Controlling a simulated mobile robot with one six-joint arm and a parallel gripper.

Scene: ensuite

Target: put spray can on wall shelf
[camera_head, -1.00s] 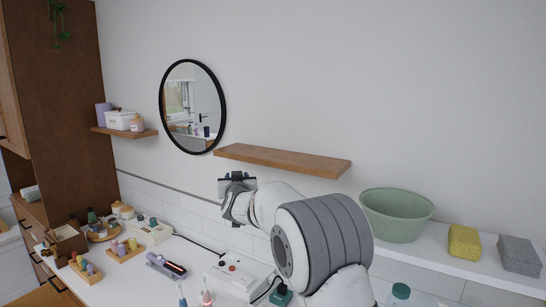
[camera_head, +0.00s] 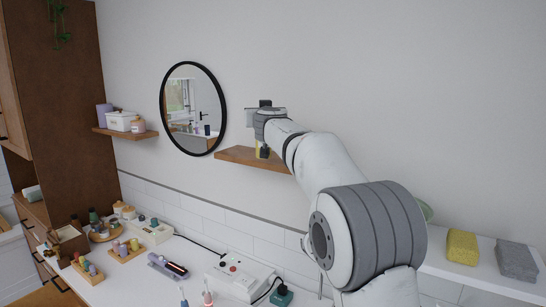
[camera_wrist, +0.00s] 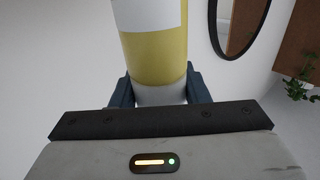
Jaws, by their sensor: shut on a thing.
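The spray can is yellow with a white label. In the wrist view the spray can (camera_wrist: 156,58) stands between the two dark fingers of my gripper (camera_wrist: 160,92), which is shut on it; its upper end runs out of the picture. In the head view my gripper (camera_head: 264,150) is up in front of the middle wooden wall shelf (camera_head: 236,155). My arm hides the shelf's right part. I cannot tell whether the can touches the shelf.
The visible left part of the middle shelf is bare. A round black-framed mirror (camera_head: 193,109) hangs just left of it. Another wall shelf (camera_head: 140,135) at left holds several containers. The counter below is crowded.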

